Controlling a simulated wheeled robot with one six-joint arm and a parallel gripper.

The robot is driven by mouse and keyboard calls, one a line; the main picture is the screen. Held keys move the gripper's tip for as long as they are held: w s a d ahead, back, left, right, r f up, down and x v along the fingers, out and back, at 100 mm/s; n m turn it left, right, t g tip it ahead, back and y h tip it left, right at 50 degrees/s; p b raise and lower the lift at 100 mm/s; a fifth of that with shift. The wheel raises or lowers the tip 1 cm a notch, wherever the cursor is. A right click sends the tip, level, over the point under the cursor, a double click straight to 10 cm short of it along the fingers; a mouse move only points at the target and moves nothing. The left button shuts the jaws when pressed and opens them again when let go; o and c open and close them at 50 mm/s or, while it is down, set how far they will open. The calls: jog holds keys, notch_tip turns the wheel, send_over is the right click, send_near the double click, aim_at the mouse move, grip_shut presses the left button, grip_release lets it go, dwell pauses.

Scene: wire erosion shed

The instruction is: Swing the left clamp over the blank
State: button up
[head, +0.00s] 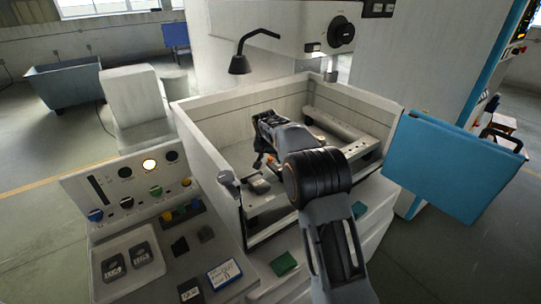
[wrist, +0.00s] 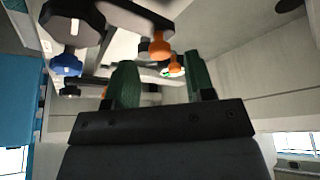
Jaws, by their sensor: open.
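My gripper (head: 263,146) is inside the open machine tank, low over the work frame. In the wrist view its two green-padded fingers (wrist: 160,76) are apart, with no object seen held between them. An orange knob (wrist: 160,45) shows just beyond the gap between the fingers, and a second orange knob (wrist: 174,66) is farther back. I cannot tell whether a finger touches either. Orange parts (head: 258,160) also show beside the gripper in the head view. My arm hides much of the clamps, and I cannot clearly make out the blank.
The tank wall (head: 213,166) rises on the left of my arm. A pale rail (head: 340,124) lies along the tank's back right. A blue panel (head: 452,165) stands to the right. A control panel (head: 130,190) and a tray (head: 128,262) are at the front left.

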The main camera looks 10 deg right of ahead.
jog(key=shift+x, duration=1.15)
grip_shut()
